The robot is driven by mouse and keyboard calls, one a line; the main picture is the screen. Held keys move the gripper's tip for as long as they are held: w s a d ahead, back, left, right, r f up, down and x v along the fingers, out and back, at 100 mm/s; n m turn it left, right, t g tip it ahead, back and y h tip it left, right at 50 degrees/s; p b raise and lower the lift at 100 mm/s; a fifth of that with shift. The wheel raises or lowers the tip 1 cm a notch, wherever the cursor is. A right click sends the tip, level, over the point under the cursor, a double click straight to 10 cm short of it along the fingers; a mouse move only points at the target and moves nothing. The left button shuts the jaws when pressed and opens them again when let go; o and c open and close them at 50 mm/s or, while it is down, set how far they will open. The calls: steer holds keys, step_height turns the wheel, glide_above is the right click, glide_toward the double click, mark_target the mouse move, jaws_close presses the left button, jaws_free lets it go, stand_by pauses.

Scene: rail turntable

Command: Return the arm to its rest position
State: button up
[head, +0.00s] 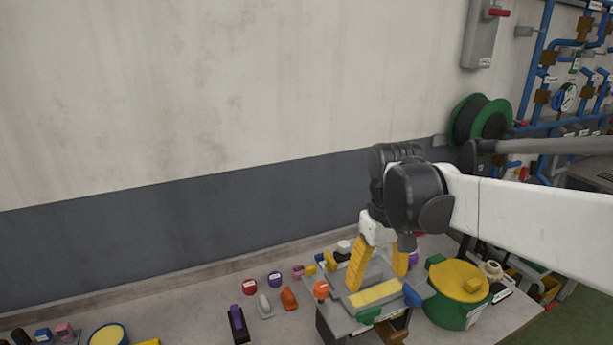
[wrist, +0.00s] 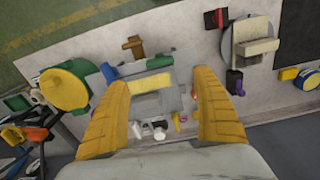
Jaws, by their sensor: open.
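My gripper (head: 379,268) hangs at the end of my white arm, over the right part of the workbench in the head view. Its two yellow fingers are spread apart, with nothing held between them; they also frame the wrist view (wrist: 163,100). Below them is a grey block-like fixture (head: 352,307) with a yellow strip (head: 376,293) on top. The same yellow strip (wrist: 150,83) shows between the fingers in the wrist view. Whether the fingers touch the fixture is hard to tell.
A green drum with a yellow top (head: 458,281) stands right of my gripper. Small coloured parts, such as a red knob (head: 250,287), lie to the left. A wall (head: 150,120) rises behind the bench. A green-black reel (head: 481,117) and blue pipes (head: 541,60) are at right.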

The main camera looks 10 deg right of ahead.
steer(key=s+f+m+t+b, duration=0.2)
steer(key=s+f+t+b, duration=0.4)
steer(key=s+f+b, duration=0.5)
step_height(320, 180, down, 2)
steer(key=shift+s+f+m+t, duration=0.1)
steer(key=shift+s+m+t, duration=0.3)
steer(key=shift+s, duration=0.2)
